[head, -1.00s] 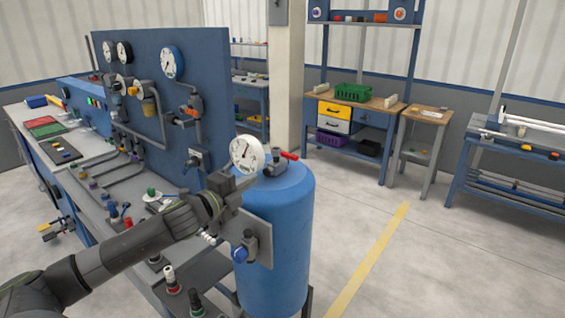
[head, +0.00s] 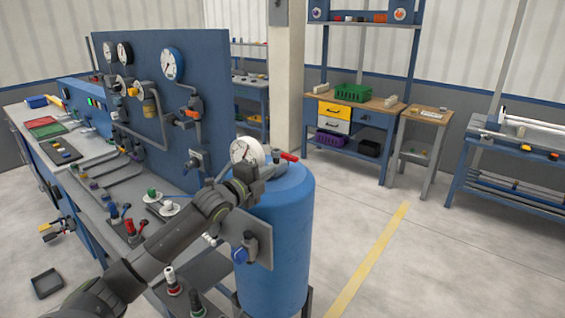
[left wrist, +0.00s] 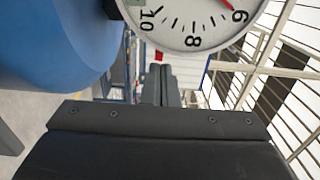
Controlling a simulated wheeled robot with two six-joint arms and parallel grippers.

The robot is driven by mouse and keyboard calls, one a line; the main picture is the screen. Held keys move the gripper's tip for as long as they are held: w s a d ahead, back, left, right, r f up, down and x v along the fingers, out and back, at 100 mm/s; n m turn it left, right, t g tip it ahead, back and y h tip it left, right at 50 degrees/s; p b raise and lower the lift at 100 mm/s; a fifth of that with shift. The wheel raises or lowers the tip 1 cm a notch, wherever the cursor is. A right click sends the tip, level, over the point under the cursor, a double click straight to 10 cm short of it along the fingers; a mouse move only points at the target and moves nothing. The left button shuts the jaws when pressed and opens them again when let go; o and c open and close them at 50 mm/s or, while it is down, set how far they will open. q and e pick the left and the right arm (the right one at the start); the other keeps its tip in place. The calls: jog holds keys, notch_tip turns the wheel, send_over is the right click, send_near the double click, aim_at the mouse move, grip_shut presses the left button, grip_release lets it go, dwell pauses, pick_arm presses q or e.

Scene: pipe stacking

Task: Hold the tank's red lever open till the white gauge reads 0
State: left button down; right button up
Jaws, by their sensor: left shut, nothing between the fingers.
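The blue tank (head: 285,240) stands upright at the end of the bench. On its top are the red lever (head: 290,156) and the white gauge (head: 242,148). My left gripper (head: 272,171) is shut and empty, low in front of the gauge and just left of the lever. I cannot tell whether it touches the lever. In the left wrist view its fingers (left wrist: 161,85) are together, with a small red patch, probably the lever (left wrist: 158,56), beyond their tips. The gauge (left wrist: 190,25) fills the top there, its red needle near the 6; its upper dial is cut off.
A blue panel (head: 165,130) with gauges and pipes stands left of the tank. The bench (head: 100,185) below holds several fittings. A grey plate with a blue knob (head: 240,255) is at the tank's front. The floor to the right is open.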

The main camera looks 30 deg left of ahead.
aim_at(289, 159)
pick_arm(q)
jog(key=w, duration=0.2)
jog(key=w+p, duration=0.1)
jog(key=w, duration=0.2)
jog(key=shift+w+d+r, duration=0.1)
jog(key=shift+w+d, duration=0.1)
jog(key=shift+w, duration=0.5)
jog(key=shift+w, duration=0.1)
